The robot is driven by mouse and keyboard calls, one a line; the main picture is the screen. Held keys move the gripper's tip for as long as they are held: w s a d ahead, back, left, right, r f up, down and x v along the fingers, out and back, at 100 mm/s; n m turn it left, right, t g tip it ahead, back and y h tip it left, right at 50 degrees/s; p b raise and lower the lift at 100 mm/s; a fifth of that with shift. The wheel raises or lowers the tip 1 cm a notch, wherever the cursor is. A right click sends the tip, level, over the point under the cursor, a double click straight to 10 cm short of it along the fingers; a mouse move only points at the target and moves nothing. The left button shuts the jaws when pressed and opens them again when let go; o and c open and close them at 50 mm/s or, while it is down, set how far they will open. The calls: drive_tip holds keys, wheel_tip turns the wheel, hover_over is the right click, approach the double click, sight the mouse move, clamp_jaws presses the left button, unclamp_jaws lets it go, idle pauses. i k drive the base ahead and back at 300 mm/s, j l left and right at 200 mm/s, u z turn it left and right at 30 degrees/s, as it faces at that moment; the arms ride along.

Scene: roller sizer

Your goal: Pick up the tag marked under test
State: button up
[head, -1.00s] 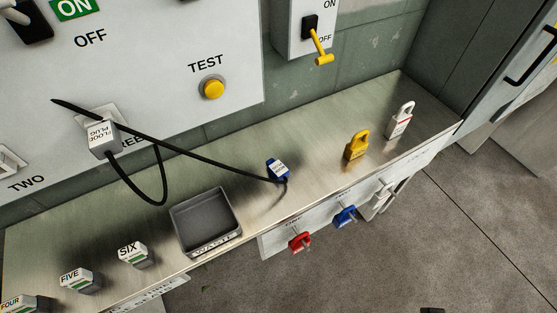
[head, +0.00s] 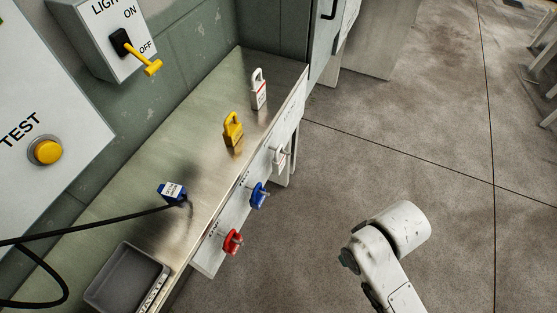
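I cannot make out a tag marked under test; no readable wording of that kind shows. A small white item (head: 280,158) hangs on the front panel of the steel shelf, beside a blue item (head: 258,196) and a red item (head: 232,242). Their markings are too small to read. My gripper is out of view; only a white link of my arm shows at the lower right, over the floor and apart from the shelf.
A white padlock (head: 259,95) and a yellow padlock (head: 233,133) stand on the shelf (head: 150,140). A blue plug (head: 172,191) on a black cable and a grey tray (head: 125,280) are nearer. Floor at right is clear.

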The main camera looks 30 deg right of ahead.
sight(278, 162)
drive_tip(key=i+l+u, duration=0.15)
drive_tip(key=u, duration=0.35)
drive_tip(key=i+l+u, duration=0.25)
drive_tip(key=u, duration=0.25)
